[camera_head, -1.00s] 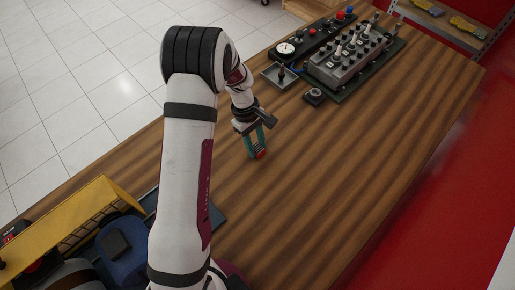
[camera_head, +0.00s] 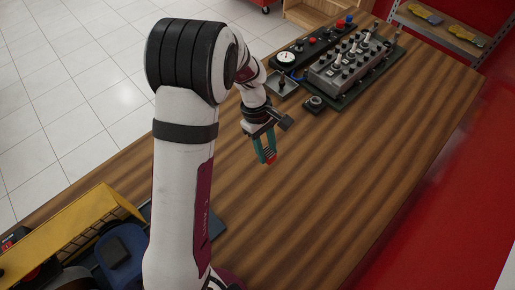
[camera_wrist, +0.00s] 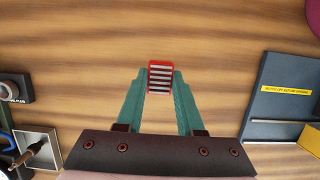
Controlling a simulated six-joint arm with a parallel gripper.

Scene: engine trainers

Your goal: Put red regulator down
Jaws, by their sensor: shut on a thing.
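The red regulator (camera_wrist: 160,77) is a small red piece with pale ribs, held between the teal fingertips in the wrist view. In the wrist view my gripper (camera_wrist: 160,83) is over bare wooden table. I cannot tell whether the regulator touches the table.
The wooden table (camera_head: 350,165) is clear around my gripper. An engine trainer (camera_head: 348,62) with several knobs, a gauge (camera_head: 286,57) and a small metal tray (camera_head: 281,84) stand at the back. A dark panel (camera_wrist: 283,100) lies at the right in the wrist view. A yellow-topped unit (camera_head: 70,235) stands front left.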

